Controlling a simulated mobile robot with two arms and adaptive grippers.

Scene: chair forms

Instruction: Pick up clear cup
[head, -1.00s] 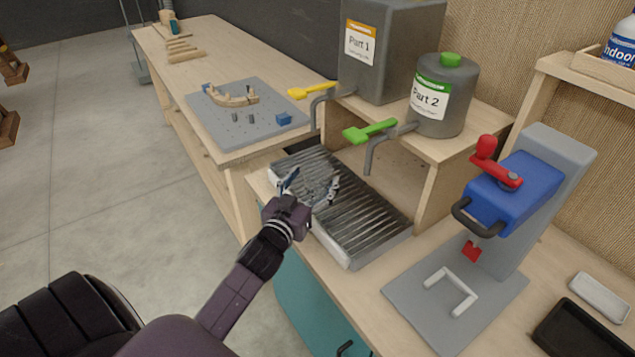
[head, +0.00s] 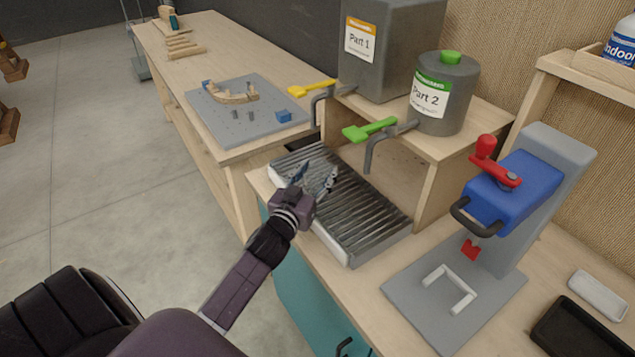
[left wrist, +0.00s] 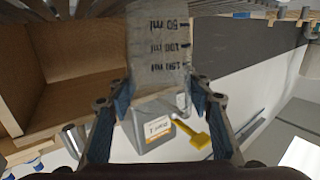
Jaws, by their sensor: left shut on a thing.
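The clear cup (left wrist: 160,50) shows in the left wrist view as a see-through shape with dark volume marks, between the blue-padded fingers of my left gripper (left wrist: 158,105). The gripper is shut on it. In the head view my left gripper (head: 316,178) is over the ridged metal drip tray (head: 355,215), near its left end. The cup is hard to make out there against the ridges. My right gripper is not in view.
The Part 1 container (head: 385,50) with a yellow tap (head: 312,89) and the Part 2 jug (head: 440,95) with a green tap (head: 370,130) stand on a raised shelf behind the tray. A blue press (head: 510,195) stands at the right. A grey pegboard (head: 245,112) lies on the bench at the left.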

